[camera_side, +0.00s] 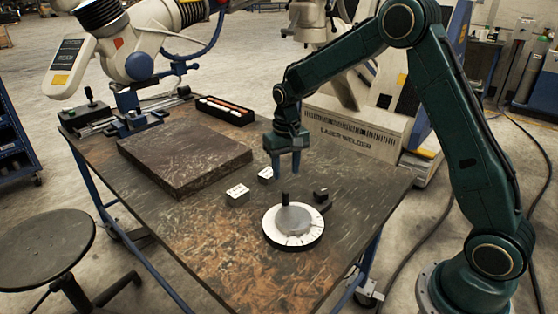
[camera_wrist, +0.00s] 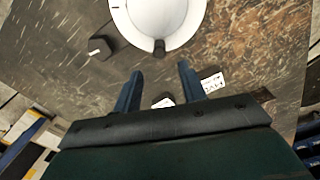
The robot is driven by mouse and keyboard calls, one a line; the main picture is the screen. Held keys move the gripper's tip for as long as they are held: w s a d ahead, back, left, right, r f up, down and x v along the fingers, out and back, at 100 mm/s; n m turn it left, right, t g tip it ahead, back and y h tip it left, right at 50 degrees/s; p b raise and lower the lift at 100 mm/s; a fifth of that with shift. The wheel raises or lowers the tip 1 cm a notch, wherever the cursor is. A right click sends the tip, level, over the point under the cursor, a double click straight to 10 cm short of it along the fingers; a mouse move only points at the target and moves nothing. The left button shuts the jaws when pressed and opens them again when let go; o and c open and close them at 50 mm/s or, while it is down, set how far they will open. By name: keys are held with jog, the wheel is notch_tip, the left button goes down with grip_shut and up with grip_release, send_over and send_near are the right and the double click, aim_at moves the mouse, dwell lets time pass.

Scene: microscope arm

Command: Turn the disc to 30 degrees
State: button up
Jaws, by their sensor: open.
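The disc (camera_side: 303,238) is a round white dial with marks near its rim, lying flat on the table. A black upright knob (camera_side: 285,198) stands at its far edge. In the wrist view the disc (camera_wrist: 160,14) is at the top, cut off by the frame, with the knob (camera_wrist: 159,47) at its lower edge. My gripper (camera_side: 286,174) points down above the table, behind the disc and apart from it. In the wrist view its two fingers (camera_wrist: 161,72) are spread with nothing between them. The angle reading on the disc is too small to tell.
A small black block (camera_side: 321,194) stands beside the disc. Two small white blocks (camera_side: 237,194) (camera_side: 266,174) with dark marks sit left of the disc. A dark slab (camera_side: 185,157) and a red-lined tray (camera_side: 224,110) lie farther back. The table front (camera_side: 215,245) is clear.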

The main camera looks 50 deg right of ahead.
jog(key=shift+r, duration=1.85)
jog(key=shift+s+r, duration=0.1)
jog(key=s+a+r+n+t, duration=0.2)
jog(key=s+a+r+t, duration=0.15)
jog(key=s+r, duration=1)
jog(key=s+a+n+t, duration=0.2)
jog(key=s, duration=1.4)
jog(key=shift+s, duration=0.25)
jog(key=shift+o, duration=0.2)
jog(key=shift+r, duration=0.1)
